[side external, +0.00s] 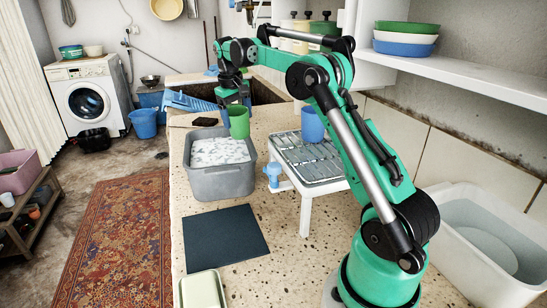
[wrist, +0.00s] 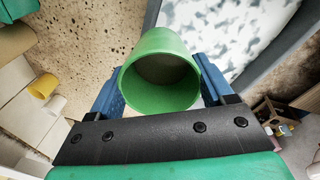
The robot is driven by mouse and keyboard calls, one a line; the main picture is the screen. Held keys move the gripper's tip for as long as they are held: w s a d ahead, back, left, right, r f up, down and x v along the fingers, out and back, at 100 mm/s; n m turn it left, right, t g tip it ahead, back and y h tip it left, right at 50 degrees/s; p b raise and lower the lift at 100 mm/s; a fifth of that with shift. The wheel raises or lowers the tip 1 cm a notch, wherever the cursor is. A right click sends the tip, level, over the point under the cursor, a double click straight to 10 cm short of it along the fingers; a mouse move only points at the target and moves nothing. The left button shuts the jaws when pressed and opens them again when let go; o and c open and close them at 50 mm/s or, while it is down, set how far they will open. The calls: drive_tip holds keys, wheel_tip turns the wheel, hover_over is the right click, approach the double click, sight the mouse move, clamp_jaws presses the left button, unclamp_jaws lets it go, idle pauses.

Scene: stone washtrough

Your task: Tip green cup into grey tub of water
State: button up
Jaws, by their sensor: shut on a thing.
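The green cup (side external: 239,122) is held above the counter by the far right corner of the grey tub (side external: 225,184). It looks about upright in the side view. The tub holds water with a white, patchy surface. My gripper (side external: 233,98) is shut on the cup. In the wrist view the cup (wrist: 160,80) sits between the two blue fingers of my gripper (wrist: 160,92), its round mouth showing. What is inside the cup is too dark to tell. The tub's wall (wrist: 282,55) runs to the right of the cup in the wrist view.
A white rack (side external: 306,180) with a blue cup (side external: 312,124) stands right of the tub. A blue washboard (side external: 188,101) lies by the sink behind. A dark mat (side external: 220,240) and a pale green dish (side external: 202,290) lie in front.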

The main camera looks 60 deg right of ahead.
drive_tip(key=shift+a+h, duration=0.25)
drive_tip(key=shift+h, duration=0.75)
drive_tip(key=shift+a+h, duration=0.3)
drive_tip(key=shift+h, duration=0.7)
drive_tip(key=shift+a+f+h, duration=0.2)
drive_tip(key=shift+a+h, duration=0.15)
drive_tip(key=shift+h, duration=0.75)
drive_tip(key=shift+a+f+h, duration=0.3)
drive_tip(key=shift+a+h, duration=0.1)
drive_tip(key=shift+h, duration=0.6)
